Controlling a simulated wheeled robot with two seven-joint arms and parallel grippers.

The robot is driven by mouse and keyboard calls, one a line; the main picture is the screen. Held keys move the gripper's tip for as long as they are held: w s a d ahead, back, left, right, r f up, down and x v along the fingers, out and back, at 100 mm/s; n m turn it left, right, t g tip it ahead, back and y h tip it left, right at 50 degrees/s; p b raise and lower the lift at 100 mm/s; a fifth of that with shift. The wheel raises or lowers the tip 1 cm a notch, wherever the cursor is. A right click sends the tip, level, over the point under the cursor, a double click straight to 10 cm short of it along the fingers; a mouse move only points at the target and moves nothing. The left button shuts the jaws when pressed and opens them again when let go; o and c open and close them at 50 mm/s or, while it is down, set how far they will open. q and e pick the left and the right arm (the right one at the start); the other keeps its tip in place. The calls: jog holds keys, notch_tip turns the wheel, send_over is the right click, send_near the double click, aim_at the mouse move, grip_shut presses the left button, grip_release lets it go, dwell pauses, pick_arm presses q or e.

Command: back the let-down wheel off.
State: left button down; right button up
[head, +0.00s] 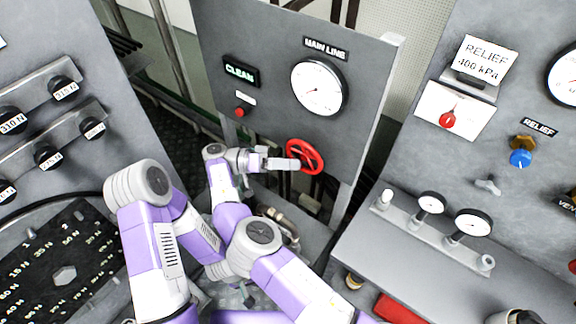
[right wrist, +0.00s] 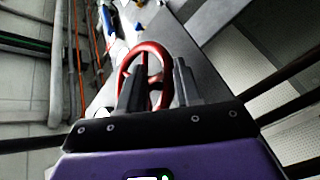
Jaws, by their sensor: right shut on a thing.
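The let-down wheel is a red handwheel (head: 314,156) low on the grey panel marked MAIN LINE. My right gripper (head: 294,164) reaches it from the left and is shut on its rim. In the right wrist view the red wheel (right wrist: 126,67) is ahead of the gripper (right wrist: 161,68), with one finger across the ring's opening and the other outside its right side. The fingers hide part of the rim. Part of my left arm shows at the lower left of the head view, but I cannot make out its gripper.
Above the wheel are a round gauge (head: 319,88), a lit CLEAN sign (head: 241,71) and a red button (head: 241,111). A sloping console (head: 371,258) with small gauges stands to the right. Pipe fittings (head: 287,225) lie below the panel, close to my arm.

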pick_arm(q)
jog(key=shift+f+b, duration=0.7)
jog(key=shift+f, duration=0.2)
pick_arm(e)
jog(key=shift+s+d+n+h, duration=0.1)
jog(key=shift+d+n+h, duration=0.35)
jog(key=shift+h, duration=0.35)
jog(key=o, duration=1)
pick_arm(q)
jog(key=shift+f, duration=0.1)
pick_arm(e)
jog(key=shift+o, duration=0.2)
